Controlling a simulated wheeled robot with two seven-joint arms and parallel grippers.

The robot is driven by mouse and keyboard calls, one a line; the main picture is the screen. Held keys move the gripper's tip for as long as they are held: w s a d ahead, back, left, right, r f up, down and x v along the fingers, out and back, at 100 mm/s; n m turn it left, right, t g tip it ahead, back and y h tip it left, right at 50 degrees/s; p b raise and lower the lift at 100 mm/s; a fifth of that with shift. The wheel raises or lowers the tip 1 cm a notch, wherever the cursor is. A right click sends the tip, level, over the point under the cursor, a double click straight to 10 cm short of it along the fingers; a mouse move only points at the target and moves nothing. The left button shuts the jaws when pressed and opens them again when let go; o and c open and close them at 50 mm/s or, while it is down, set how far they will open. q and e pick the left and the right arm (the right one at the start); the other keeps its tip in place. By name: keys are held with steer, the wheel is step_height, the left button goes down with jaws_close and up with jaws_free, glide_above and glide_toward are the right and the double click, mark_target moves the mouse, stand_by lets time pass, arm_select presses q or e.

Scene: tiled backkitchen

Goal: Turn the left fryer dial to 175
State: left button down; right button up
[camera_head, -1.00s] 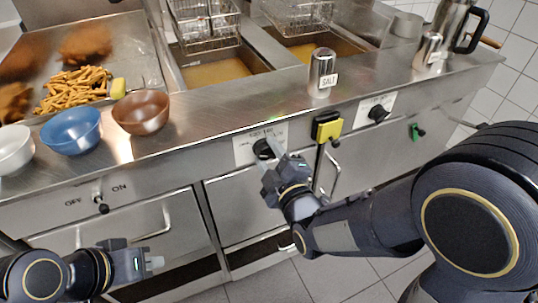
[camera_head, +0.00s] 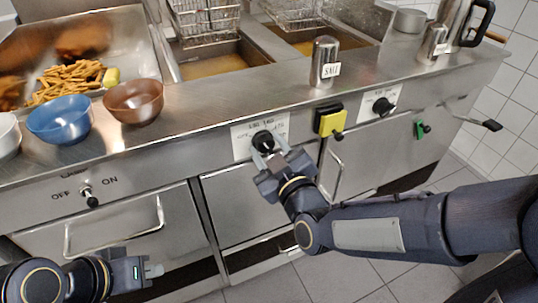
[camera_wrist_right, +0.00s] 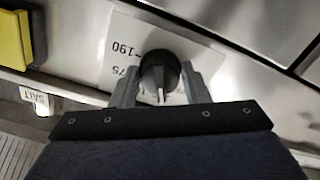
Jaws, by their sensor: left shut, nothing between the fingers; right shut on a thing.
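The left fryer dial (camera_head: 263,140) is a black knob on a white label plate (camera_head: 240,144) on the fryer's front panel. My right gripper (camera_head: 270,158) reaches it from below and is shut on it. In the right wrist view the dial (camera_wrist_right: 160,70) sits between the two grey fingers of the right gripper (camera_wrist_right: 162,90). The plate there (camera_wrist_right: 122,50) shows "190" and "75", upside down; its other markings are hidden or too small to read. My left gripper (camera_head: 152,270) is shut and empty, low at the left, away from the dial.
A second dial (camera_head: 382,106) and a yellow-and-black switch (camera_head: 331,121) sit to the right on the panel. An OFF/ON switch (camera_head: 90,197) is at the left. A salt shaker (camera_head: 324,62), brown bowl (camera_head: 134,101) and blue bowl (camera_head: 60,120) stand on the ledge above.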

steer(key=m+b, duration=0.3)
steer(key=m, duration=0.1)
steer(key=shift+f+m, duration=0.15)
steer(key=shift+m, duration=0.15)
steer(key=m+b, duration=0.3)
steer(key=m, duration=0.1)
steer(key=shift+m, duration=0.3)
steer(key=m+b, duration=0.2)
steer(key=m, duration=0.2)
steer(key=shift+a+b, duration=0.1)
steer(key=shift+b, duration=0.3)
steer(key=shift+m+b, duration=0.85)
steer(key=shift+m, duration=0.95)
steer(key=shift+r, duration=0.2)
steer(key=o, duration=1)
steer(key=shift+c, duration=0.2)
steer(key=shift+s, duration=0.15)
